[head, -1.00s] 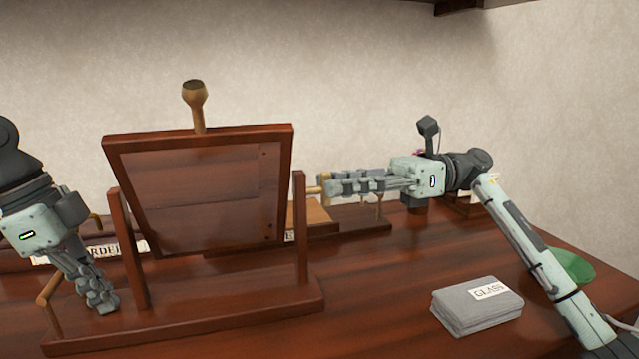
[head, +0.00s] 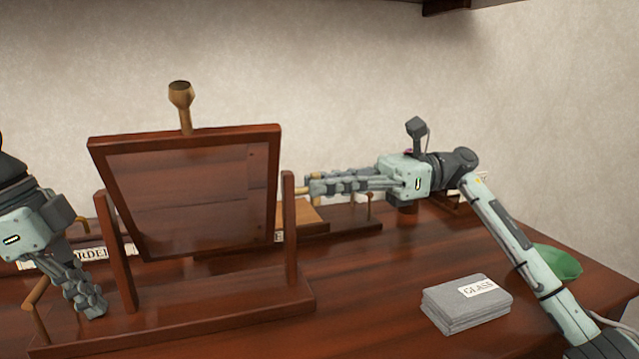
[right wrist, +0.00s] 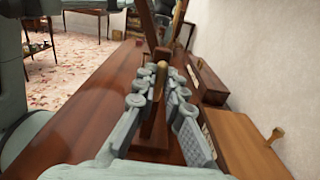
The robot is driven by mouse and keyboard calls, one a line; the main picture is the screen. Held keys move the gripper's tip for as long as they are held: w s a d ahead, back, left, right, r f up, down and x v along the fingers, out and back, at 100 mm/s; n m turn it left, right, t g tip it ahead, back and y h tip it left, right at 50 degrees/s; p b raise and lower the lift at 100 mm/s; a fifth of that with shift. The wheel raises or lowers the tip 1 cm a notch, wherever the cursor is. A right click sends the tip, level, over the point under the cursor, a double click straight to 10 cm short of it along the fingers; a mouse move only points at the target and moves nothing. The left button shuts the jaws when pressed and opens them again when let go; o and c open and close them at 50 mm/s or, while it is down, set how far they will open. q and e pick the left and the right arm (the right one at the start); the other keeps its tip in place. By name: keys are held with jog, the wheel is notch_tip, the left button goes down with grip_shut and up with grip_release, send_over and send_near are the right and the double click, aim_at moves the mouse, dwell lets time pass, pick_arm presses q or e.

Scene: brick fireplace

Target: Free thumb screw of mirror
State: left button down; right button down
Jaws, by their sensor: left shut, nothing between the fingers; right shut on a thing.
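The mirror (head: 190,200) is a dark pane in a red-brown wooden frame, tilted between two posts on a wooden base (head: 180,325). Its thumb screw (head: 302,190) is a small brass-coloured knob at the outer side of the right post (head: 289,230). My right gripper (head: 314,187) reaches in from the right and is shut on the thumb screw. The right wrist view shows the brass knob (right wrist: 161,68) at the fingertips, in line with the post. My left gripper (head: 92,308) is shut and empty, pointing down beside the left post.
A grey stack of cloths (head: 465,308) labelled GLASS lies at the front right. A green dish (head: 556,262) is behind my right forearm. A wooden rod (head: 181,105) with a flared top rises behind the mirror. Low wooden boxes (right wrist: 245,140) line the wall. The tabletop between mirror and cloths is clear.

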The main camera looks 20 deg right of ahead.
pick_arm(q)
jog(key=shift+a+f, duration=0.1)
jog(key=shift+f, duration=0.25)
pick_arm(e)
jog(key=c, duration=1.6)
grip_release()
jog(key=d, duration=1.2)
jog(key=shift+s, duration=0.15)
pick_arm(q)
jog(key=shift+r, duration=0.1)
pick_arm(e)
jog(key=shift+r, duration=0.1)
